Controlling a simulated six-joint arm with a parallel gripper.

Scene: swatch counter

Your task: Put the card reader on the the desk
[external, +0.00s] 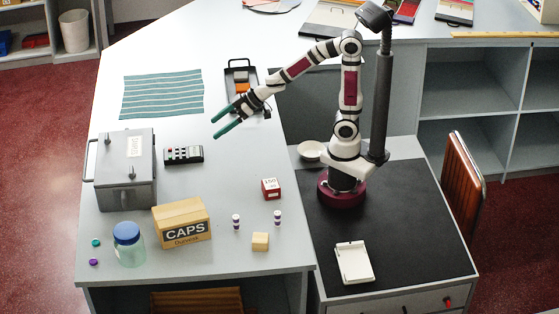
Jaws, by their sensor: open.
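The lower surface with a black top and drawers, which looks like the desk (415,230), is at the right, where my base stands. It has clear black area.
The grey box (127,190), CAPS carton (182,224), blue-lidded jar (128,244), red cube (271,188) and wooden block (260,242) stand on the counter. A white tray (354,262) and bowl (311,151) occupy the black top.

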